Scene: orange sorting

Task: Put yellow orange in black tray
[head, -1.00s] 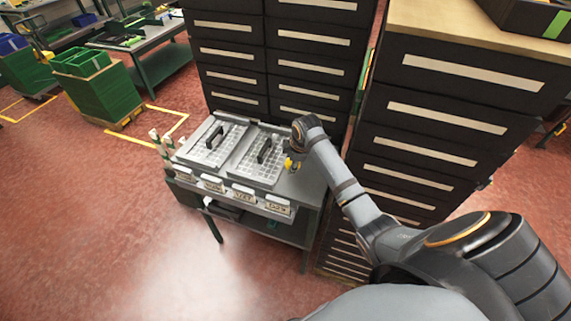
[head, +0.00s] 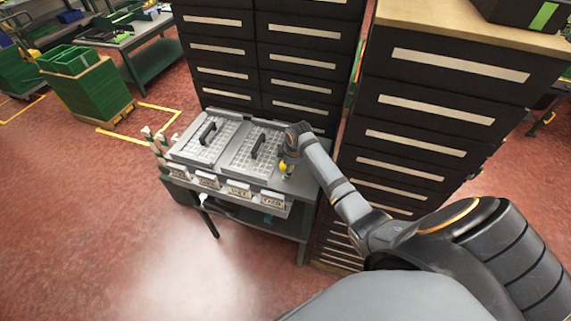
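My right gripper (head: 288,156) is at the right end of the grey workbench, pointing down. It is small and dark here, so I cannot tell whether its fingers are open or shut. A small yellow item (head: 284,167) shows right at the gripper. I cannot tell whether it is an orange, or whether it is held. Two grey gridded trays (head: 225,167) with black handles lie side by side on the bench, left of the gripper. No clearly black tray and no clear orange can be made out. My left gripper is not in view.
Labelled boxes (head: 239,188) line the bench's front edge. Small bottles (head: 160,145) stand at its left end. Dark drawer cabinets (head: 425,140) rise behind and to the right of the bench. Green bins (head: 85,85) stand at the left. The red floor in front is open.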

